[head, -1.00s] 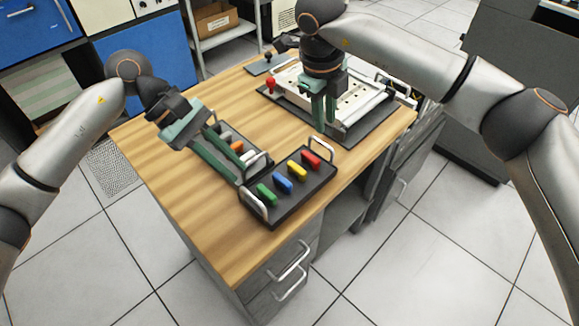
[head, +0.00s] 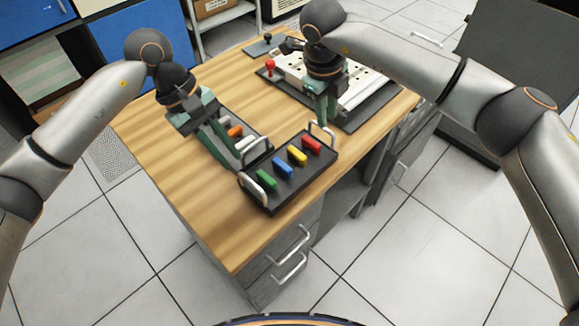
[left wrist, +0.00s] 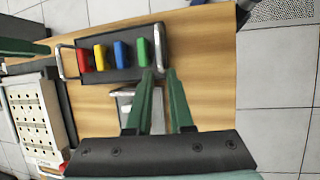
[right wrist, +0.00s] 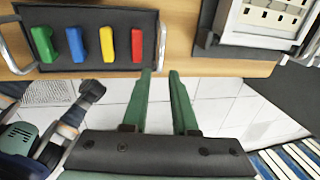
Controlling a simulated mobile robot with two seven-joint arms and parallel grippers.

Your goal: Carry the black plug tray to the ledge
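The black plug tray (head: 270,200) lies flat near the table's front right edge, holding a green, a blue, a yellow and a red plug in a row. It has an upright metal handle at each end. My left gripper (head: 239,172) is open at the handle by the green plug; in the left wrist view its fingertips (left wrist: 161,73) are at that handle (left wrist: 158,46). My right gripper (head: 325,122) is open at the handle by the red plug; in the right wrist view its fingertips (right wrist: 160,73) are just short of that handle (right wrist: 161,45). Neither gripper visibly closes on a handle.
A second tray (head: 262,152) with grey, orange and white plugs lies right behind, partly hidden by my left gripper. A white perforated machine (head: 350,92) on a dark base stands at the back right, with a red knob (head: 270,65). The table's left part (head: 170,150) is clear.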

